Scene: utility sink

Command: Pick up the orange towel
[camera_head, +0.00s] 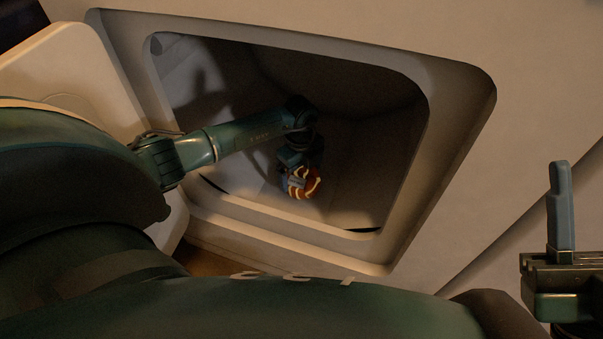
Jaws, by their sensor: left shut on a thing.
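The orange towel (306,186), with pale stripes, is a small crumpled shape deep inside the recessed sink opening. My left arm reaches in from the left, and my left gripper (298,178) points down at the towel and is shut on it. The gripper partly covers the towel, and I cannot tell whether the towel touches the surface below. My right gripper (561,208) is at the lower right edge, far from the towel. One upright finger shows and the rest is cut off by the frame.
The recess has a thick pale rim (455,105) on all sides, close to my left arm. A pale open panel (80,75) stands at the left of the opening. The inside of the recess is dark, with bare walls around the gripper.

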